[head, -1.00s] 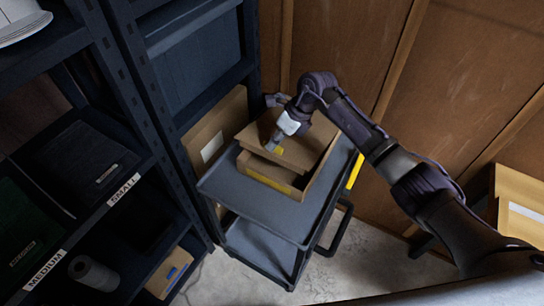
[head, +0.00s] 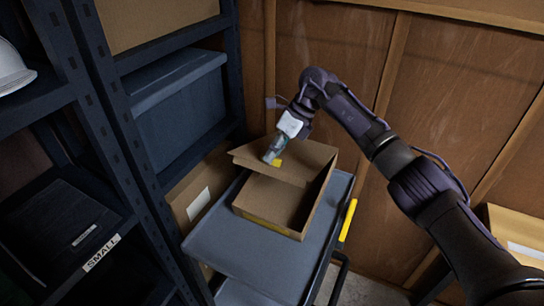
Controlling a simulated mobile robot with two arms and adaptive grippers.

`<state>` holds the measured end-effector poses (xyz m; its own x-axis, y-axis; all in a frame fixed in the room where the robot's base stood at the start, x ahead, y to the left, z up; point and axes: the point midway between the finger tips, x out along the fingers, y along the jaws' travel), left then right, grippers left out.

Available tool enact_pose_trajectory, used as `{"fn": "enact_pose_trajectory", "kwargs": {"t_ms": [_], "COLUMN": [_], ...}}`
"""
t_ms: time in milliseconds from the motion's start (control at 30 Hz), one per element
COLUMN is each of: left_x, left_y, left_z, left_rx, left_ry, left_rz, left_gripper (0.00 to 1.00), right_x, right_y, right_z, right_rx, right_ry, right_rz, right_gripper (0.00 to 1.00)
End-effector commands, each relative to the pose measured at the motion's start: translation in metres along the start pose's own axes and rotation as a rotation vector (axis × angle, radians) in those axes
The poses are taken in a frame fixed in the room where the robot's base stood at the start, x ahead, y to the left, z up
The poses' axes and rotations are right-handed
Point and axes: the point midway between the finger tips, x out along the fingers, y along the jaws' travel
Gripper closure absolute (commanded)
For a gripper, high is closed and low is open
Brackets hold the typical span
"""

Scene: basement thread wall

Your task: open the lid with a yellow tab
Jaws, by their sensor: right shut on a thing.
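A brown cardboard box (head: 312,205) stands on the grey top of a cart. Its cardboard lid (head: 303,160) is lifted and leans up toward the back, and the front part of the box's inside shows. A yellow tab (head: 277,163) sits at the lid's front edge. My right gripper (head: 270,157) comes in from above and is shut on the lid beside the yellow tab. Its fingers partly cover the tab. My left gripper is out of view.
The cart top (head: 235,250) is bare in front of the box. Dark shelving (head: 110,65) with a blue bin (head: 180,105) stands close on the left. A wooden wall (head: 335,60) is behind. A yellow cart handle (head: 348,220) is at right.

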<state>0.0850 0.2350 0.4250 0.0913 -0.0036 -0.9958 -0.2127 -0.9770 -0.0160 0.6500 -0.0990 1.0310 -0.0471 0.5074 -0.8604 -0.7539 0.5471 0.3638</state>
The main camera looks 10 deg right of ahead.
Motion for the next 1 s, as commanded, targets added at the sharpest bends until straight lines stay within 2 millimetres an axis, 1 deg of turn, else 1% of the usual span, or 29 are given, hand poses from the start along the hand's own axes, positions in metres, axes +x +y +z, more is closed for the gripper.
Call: {"fn": "enact_pose_trajectory", "kwargs": {"t_ms": [133, 167, 200, 300, 567, 667, 767, 1000], "left_x": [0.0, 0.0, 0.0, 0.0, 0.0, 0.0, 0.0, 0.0], "left_y": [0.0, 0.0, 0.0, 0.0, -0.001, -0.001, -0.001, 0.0], "left_z": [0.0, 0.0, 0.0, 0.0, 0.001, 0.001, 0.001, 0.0], "left_rx": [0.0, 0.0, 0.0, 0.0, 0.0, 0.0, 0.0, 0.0], "left_ry": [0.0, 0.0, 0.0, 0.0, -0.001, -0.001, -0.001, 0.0], "left_rz": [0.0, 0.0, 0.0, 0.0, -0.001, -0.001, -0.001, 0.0], "left_gripper": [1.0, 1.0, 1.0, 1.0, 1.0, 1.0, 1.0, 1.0], "right_x": [0.0, 0.0, 0.0, 0.0, 0.0, -0.006, -0.02, -0.072], "right_y": [0.0, 0.0, 0.0, 0.0, 0.0, 0.0, -0.001, -0.001], "right_z": [0.0, 0.0, 0.0, 0.0, 0.0, 0.0, 0.0, 0.0], "right_rx": [-0.001, -0.001, -0.001, -0.001, 0.0, 0.0, 0.0, 0.0], "right_ry": [0.0, 0.0, 0.0, 0.0, 0.0, -0.001, -0.001, -0.002], "right_rz": [-0.001, -0.001, -0.001, 0.0, -0.001, -0.002, -0.004, -0.005], "right_gripper": [1.0, 0.83, 0.77, 0.62, 0.62, 0.62, 0.62, 0.62]}}
